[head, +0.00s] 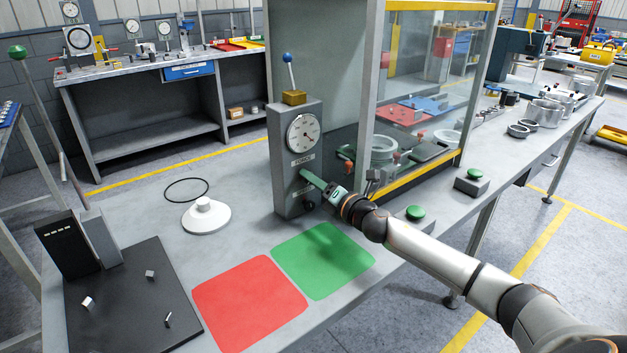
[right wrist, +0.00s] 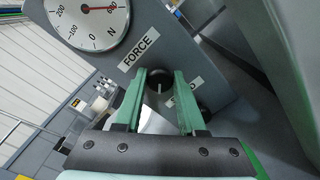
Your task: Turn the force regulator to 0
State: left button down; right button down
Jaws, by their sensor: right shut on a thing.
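The force regulator is a black knob (right wrist: 159,88) with a pale pointer line, below the FORCE label on a grey control box (head: 283,165). In the right wrist view my right gripper (right wrist: 160,74) has its two green fingers on either side of this knob and is shut on it. In the head view my right gripper (head: 304,173) reaches the box front from the right and hides the knob. The round force dial (head: 305,132) is above; in the right wrist view the dial (right wrist: 87,22) has its red needle near the upper numbers, away from 0. My left gripper is not in view.
A second black knob (head: 309,204) is lower on the box. A blue-ball lever (head: 288,68) stands on top. Red (head: 250,303) and green (head: 322,260) mats, a white cone-shaped part (head: 206,216) and a green button (head: 415,212) are nearby. A glazed press cabinet (head: 420,90) stands behind.

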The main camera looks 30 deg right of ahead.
jog(key=shift+n, duration=0.4)
jog(key=c, duration=0.5)
grip_release()
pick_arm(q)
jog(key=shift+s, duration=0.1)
pick_arm(e)
jog(key=shift+s, duration=0.1)
pick_arm(q)
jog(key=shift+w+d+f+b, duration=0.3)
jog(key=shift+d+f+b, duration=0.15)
jog(key=shift+b, duration=0.4)
pick_arm(e)
jog(key=shift+s+d, duration=0.15)
jog(key=shift+s, duration=1.9)
jog(key=shift+s+d, duration=0.2)
jog(key=shift+s, duration=1.8)
jog(key=shift+s+d, duration=0.15)
jog(key=shift+s, duration=1.9)
